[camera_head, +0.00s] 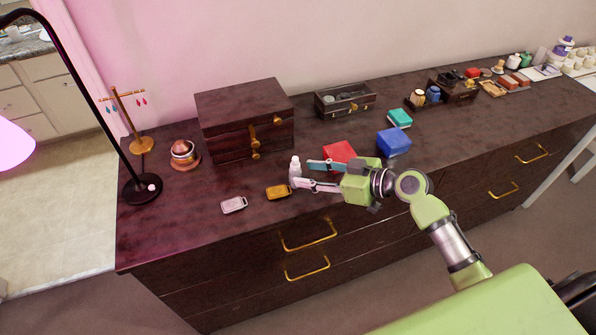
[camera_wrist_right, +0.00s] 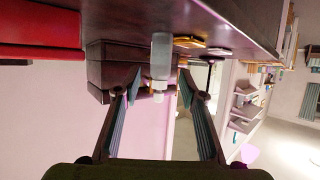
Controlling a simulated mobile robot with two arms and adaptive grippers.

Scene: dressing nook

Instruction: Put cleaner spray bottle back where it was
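The white cleaner spray bottle (camera_head: 295,171) stands upright on the dark dresser top, in front of the large wooden chest. In the right wrist view, which is upside down, the bottle (camera_wrist_right: 160,58) shows between and just beyond the fingertips, with a gap on each side. My right gripper (camera_head: 307,175) is open, its fingers pointing left at the bottle; the wrist view also shows both fingers (camera_wrist_right: 158,88) spread. It holds nothing. My left gripper is not in view.
A gold case (camera_head: 278,192) and a pale case (camera_head: 234,205) lie left of the bottle near the front edge. A red box (camera_head: 340,151) and a blue box (camera_head: 394,141) are behind my gripper. The chest (camera_head: 245,115) stands behind; a lamp (camera_head: 142,188) is at left.

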